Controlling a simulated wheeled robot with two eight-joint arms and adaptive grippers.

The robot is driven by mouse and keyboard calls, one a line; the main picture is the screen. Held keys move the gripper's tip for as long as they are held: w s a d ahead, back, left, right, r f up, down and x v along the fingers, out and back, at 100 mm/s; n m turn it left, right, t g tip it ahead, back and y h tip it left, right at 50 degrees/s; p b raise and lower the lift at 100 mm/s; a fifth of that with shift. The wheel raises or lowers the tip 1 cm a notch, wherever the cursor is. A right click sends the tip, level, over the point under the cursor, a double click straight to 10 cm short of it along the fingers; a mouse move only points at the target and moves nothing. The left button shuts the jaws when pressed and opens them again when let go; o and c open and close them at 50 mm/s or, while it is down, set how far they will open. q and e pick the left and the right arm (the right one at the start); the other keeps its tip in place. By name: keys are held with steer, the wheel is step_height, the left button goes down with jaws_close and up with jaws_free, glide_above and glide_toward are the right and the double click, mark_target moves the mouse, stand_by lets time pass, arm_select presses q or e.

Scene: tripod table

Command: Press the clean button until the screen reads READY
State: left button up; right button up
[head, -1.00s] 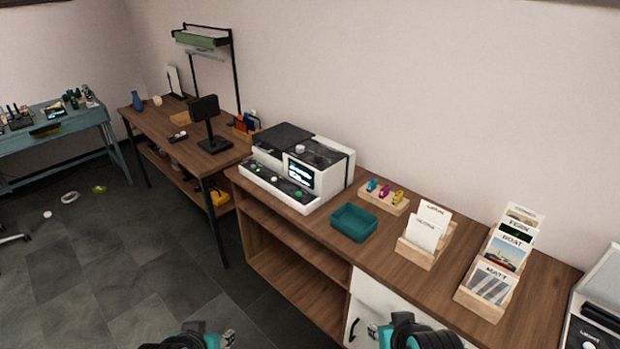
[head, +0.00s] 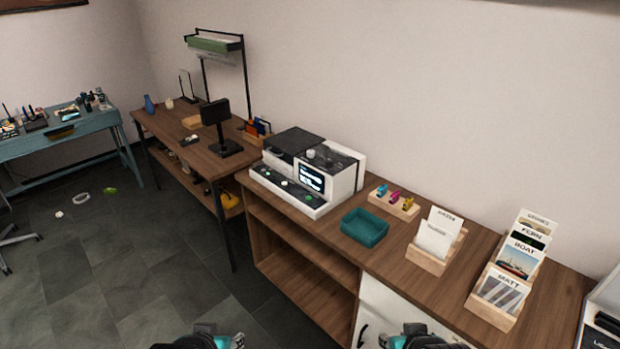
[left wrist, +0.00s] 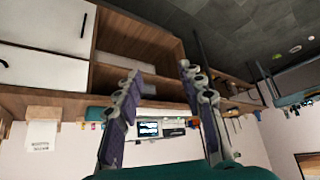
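A white and dark grey machine (head: 345,178) stands on the wooden counter. Its small lit screen (head: 311,179) has text too small to read. Several small buttons (head: 284,183) sit on its sloped front panel; I cannot tell which is the clean button. My left gripper (head: 208,341) shows only partly at the bottom edge of the head view. In the left wrist view its two fingers (left wrist: 160,78) are apart with nothing between them, and the machine's lit screen (left wrist: 148,129) shows beyond, upside down. My right gripper (head: 425,341) is also mostly cut off, so its fingers are hidden.
On the counter (head: 400,262), right of the machine, are a teal tray (head: 364,228), a wooden block with coloured pieces (head: 394,201) and card holders (head: 437,245). A wooden table (head: 185,152) with a dark monitor stands left. The floor before the counter is clear.

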arm_select(q)
jaws_close()
stand_by(1.1)
